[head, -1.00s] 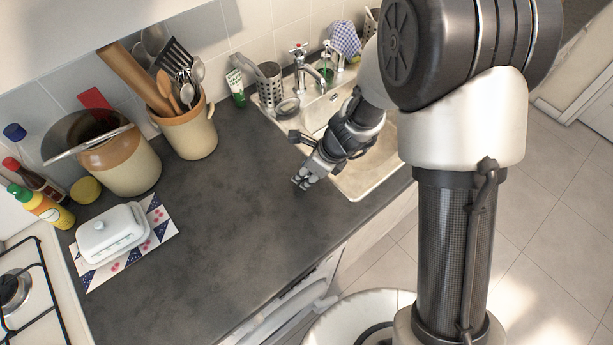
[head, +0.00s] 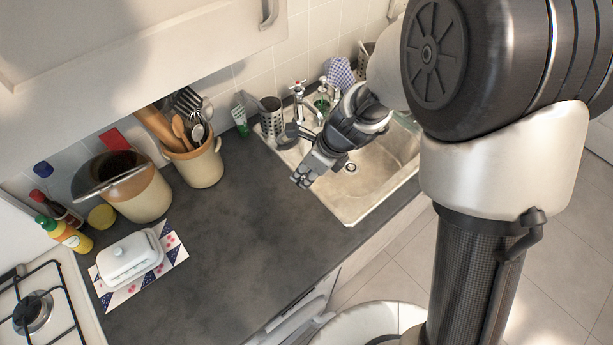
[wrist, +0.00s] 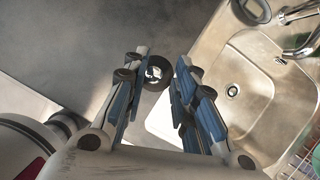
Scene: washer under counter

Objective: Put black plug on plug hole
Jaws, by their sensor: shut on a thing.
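The black plug (wrist: 157,73) is a dark round disc with a shiny middle, between my fingertips in the wrist view. My gripper (wrist: 156,84) is shut on it. In the head view my gripper (head: 302,179) is above the dark worktop by the sink's left edge; the plug cannot be made out there. The plug hole (wrist: 232,90) is a bright ring with a dark centre in the floor of the basin, right of my gripper in the wrist view. It also shows in the head view (head: 351,167), uncovered, just right of my gripper.
The beige sink (head: 395,152) has a chrome tap (head: 299,95) at its back. A metal cutlery holder (head: 271,116) and a green tube (head: 240,121) stand by its back left. The utensil pot (head: 201,166) and butter dish (head: 130,257) are further left. The worktop's middle is clear.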

